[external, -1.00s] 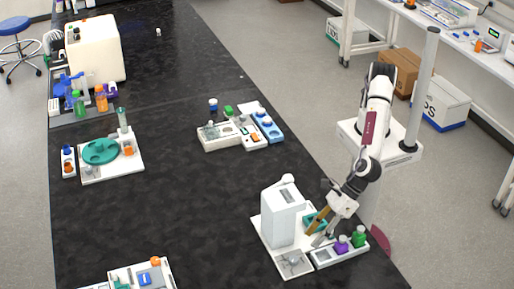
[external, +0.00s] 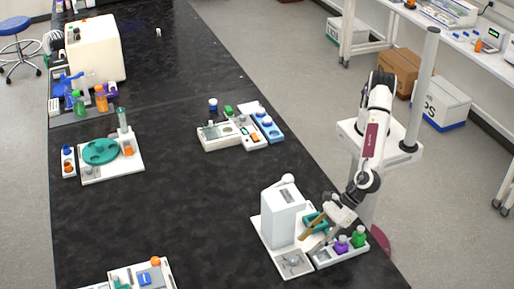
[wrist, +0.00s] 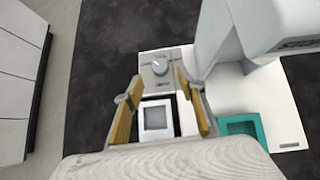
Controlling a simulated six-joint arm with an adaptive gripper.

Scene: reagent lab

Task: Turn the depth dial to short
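The depth dial looks to be the round grey knob (wrist: 160,67) on a grey square panel at the edge of the white station base. It also shows in the external view (external: 293,261) at the base's near corner. Its markings are too small to read. My gripper (wrist: 158,76) is open, with its two yellow-padded fingers spread and the knob showing beyond and between the tips. In the external view my gripper (external: 309,245) is tilted over the base, right of and behind the dial, apart from it. Nothing is held.
A tall white instrument body (external: 283,218) stands on the base beside the dial. A teal tray (wrist: 241,126) and a white-framed square piece (wrist: 156,118) lie near the gripper. A rack with a purple bottle (external: 341,244) and a green bottle (external: 358,236) sits right of it.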

